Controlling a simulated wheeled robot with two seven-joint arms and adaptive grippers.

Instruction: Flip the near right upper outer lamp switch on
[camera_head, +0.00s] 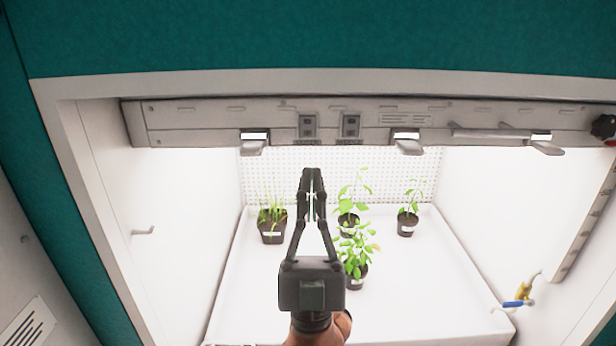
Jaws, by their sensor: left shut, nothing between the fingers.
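A grey lamp bar (215,120) runs across the top of the chamber opening. Two small dark switch plates sit side by side on its face, a left one (308,125) and a right one (350,125). Whether their rockers are on or off is too small to tell, and no label shows which lamp each one serves. My left gripper (312,172) comes up from the bottom centre with its fingers shut and empty. In the picture its fingertips are below the left switch plate; I cannot tell the gap in depth. My right gripper is not in view.
Grey brackets (407,142) stick out below the bar, and a dark knob (604,127) is at its right end. Several potted plants (272,232) stand on the white tray (250,305). Bright white side walls flank the opening.

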